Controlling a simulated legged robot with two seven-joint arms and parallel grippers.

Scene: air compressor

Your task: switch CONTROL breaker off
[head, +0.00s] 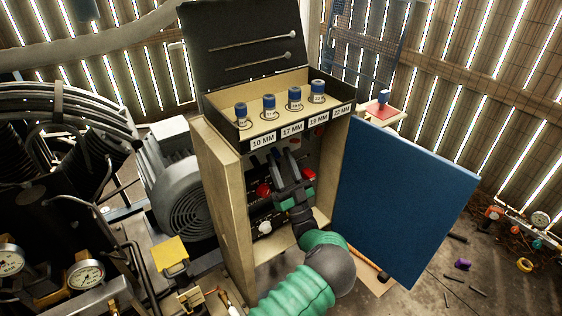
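The open electrical cabinet (222,205) stands in the middle of the head view. Its dark inner panel carries a red knob (263,190) on the left, another red part (309,174) on the right and a pale knob (265,227) lower down. My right gripper is out of view.
A socket tray (241,133) with blue-topped sockets and size labels sits on the cabinet, its lid raised. The blue door (405,200) stands open on the right. A grey motor (185,195) and pressure gauges (85,274) are on the left. Loose items lie on the right floor.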

